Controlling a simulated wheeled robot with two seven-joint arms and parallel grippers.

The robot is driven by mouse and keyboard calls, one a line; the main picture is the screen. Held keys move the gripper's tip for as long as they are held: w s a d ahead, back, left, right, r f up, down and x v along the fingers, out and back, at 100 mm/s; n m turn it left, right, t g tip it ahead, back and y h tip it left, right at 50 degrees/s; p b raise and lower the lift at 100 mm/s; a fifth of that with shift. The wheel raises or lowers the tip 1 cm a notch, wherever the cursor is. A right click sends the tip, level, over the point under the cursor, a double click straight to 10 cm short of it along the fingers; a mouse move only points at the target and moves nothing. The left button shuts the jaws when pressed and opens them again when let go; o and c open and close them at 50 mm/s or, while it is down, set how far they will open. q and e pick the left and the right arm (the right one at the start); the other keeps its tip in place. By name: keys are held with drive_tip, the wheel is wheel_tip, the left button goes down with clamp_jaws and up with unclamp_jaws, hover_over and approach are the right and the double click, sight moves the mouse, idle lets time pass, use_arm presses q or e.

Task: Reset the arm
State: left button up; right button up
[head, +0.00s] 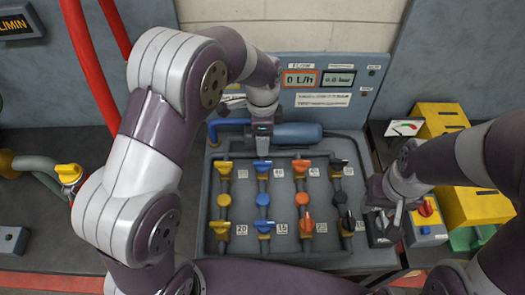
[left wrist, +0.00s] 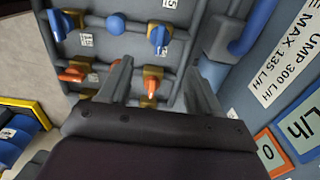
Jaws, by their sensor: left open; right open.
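My left arm (head: 128,195) rises from the lower left and bends over to the valve board (head: 280,255). Its wrist is above the board's upper middle, and its fingers are hard to make out in the head view. In the left wrist view, my left gripper (left wrist: 160,82) is open, with two separate fingers and nothing between them, above the orange and blue valves. My right gripper (head: 384,218) is open at the board's right edge, close to the black valve (head: 347,222) and left of a red knob (head: 426,208). Whether it touches anything is unclear.
The board carries columns of yellow, blue, orange and black valves. A blue cylinder (head: 298,134) and a display panel (head: 330,75) stand behind. Yellow boxes (head: 470,207) stand at right; red pipes (head: 90,62) and a yellow-capped valve (head: 68,173) are at left.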

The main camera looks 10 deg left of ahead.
use_arm(q)
drive_tip(key=shift+r, duration=0.85)
drive_tip(key=s+a+n, duration=0.4)
drive_tip(key=s+n, duration=0.3)
drive_tip(key=s+a+n+t, duration=0.1)
drive_tip(key=s+a+n, duration=0.4)
drive_tip(key=s+n, duration=0.3)
drive_tip(key=shift+s+r+n, duration=0.25)
drive_tip(key=shift+s+n, duration=0.05)
